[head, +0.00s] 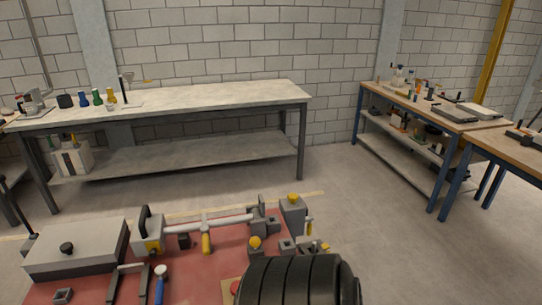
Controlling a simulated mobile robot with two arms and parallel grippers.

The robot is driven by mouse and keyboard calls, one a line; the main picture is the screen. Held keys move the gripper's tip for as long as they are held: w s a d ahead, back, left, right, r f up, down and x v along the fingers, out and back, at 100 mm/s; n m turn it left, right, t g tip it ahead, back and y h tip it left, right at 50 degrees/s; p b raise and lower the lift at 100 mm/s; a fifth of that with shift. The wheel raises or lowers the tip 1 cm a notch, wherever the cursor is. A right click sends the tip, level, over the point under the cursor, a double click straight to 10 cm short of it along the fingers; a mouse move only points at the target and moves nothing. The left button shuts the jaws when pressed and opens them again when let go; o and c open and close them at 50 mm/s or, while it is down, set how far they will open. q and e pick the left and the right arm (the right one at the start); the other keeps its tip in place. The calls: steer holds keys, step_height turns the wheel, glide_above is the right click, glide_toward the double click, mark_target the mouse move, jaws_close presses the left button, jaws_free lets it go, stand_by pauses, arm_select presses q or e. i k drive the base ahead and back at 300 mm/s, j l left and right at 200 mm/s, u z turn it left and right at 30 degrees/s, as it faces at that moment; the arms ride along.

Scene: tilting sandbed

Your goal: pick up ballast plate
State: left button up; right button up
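I cannot single out a ballast plate with certainty. A thick grey slab-like block (85,240) with a black knob on top lies at the left of the red work surface (195,278). Whether this is the ballast plate, I cannot tell. A large black ribbed rounded body (297,280) fills the bottom middle and hides part of the red surface; it may be part of my own arm. Neither gripper can be made out in the head view.
On the red surface are a grey bar fixture with yellow handles (205,225), a blue-handled tool (160,285) and small grey blocks. A long grey bench (210,98) stands along the back wall. Wooden-topped benches (400,100) stand right. The floor between is clear.

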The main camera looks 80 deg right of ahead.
mark_target(317, 250)
steer(key=z, duration=2.85)
